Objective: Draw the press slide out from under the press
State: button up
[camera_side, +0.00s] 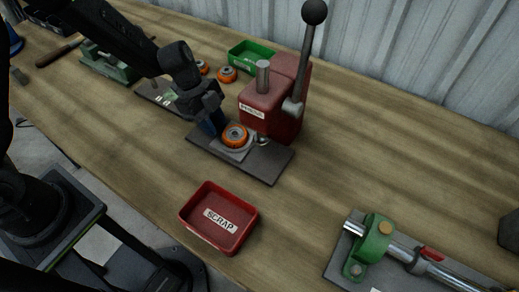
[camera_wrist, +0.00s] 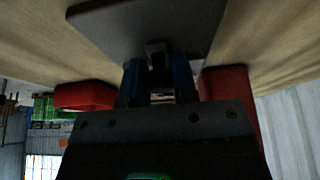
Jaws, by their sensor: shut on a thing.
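The red press (camera_side: 275,108) stands on a dark base plate (camera_side: 267,168) mid-bench, its black-knobbed lever up. The press slide (camera_side: 233,154), a grey plate, lies on the base plate in front of the press body. An orange ring-shaped part (camera_side: 235,136) sits on it. My gripper (camera_side: 214,128) is low at the slide's left side. In the wrist view its blue fingers (camera_wrist: 159,82) are closed about a small dark piece, taken as the slide's handle (camera_wrist: 157,52). The exact contact is dim there and hidden by the wrist in the side view.
A red scrap tray (camera_side: 219,218) stands in front of the press. A green tray (camera_side: 251,56) and two orange parts (camera_side: 227,74) lie behind my gripper. A green clamp fixture (camera_side: 377,240) is at lower right. Bench between scrap tray and fixture is clear.

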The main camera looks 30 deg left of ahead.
jog(key=shift+a, duration=1.85)
jog(key=o, duration=0.7)
jog(key=shift+o, duration=0.2)
jog(key=v, duration=0.6)
jog(key=shift+r, duration=0.1)
